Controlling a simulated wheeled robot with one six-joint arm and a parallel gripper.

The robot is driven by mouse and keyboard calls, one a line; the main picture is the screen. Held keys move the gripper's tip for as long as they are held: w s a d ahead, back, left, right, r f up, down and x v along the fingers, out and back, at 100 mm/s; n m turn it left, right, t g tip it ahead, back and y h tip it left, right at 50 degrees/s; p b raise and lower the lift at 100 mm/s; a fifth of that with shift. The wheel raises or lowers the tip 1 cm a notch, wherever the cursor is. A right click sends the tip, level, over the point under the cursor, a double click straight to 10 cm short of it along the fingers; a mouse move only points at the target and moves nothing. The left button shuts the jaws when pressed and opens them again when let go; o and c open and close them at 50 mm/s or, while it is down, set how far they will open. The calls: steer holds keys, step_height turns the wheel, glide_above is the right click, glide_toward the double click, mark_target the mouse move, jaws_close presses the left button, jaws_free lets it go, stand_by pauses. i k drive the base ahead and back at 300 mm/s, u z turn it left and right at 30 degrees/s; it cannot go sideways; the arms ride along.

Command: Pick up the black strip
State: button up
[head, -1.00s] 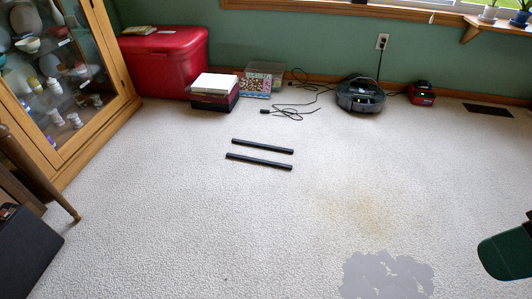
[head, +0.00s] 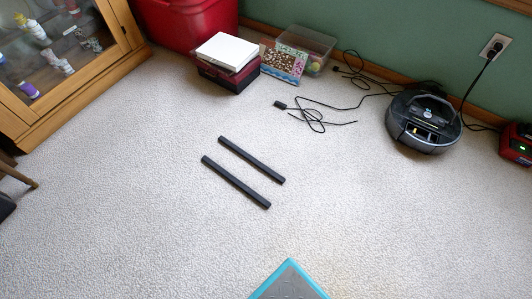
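Two black strips lie side by side on the pale carpet, roughly parallel, with a narrow gap of carpet between them. The farther black strip (head: 251,160) and the nearer black strip (head: 235,182) both slant from upper left to lower right in the head view. Both are fully visible and nothing touches them. My gripper is not in view.
A robot vacuum (head: 424,122) and a black cable (head: 322,110) lie along the green wall. A white box (head: 226,51) on a dark red box, a clear bin (head: 306,45) and a red chest (head: 188,20) stand behind. A glass cabinet (head: 70,95) is at left. Carpet around the strips is clear.

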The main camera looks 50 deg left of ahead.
mark_target(261, 201)
steer(key=i, duration=1.2)
steer(key=u, duration=2.9)
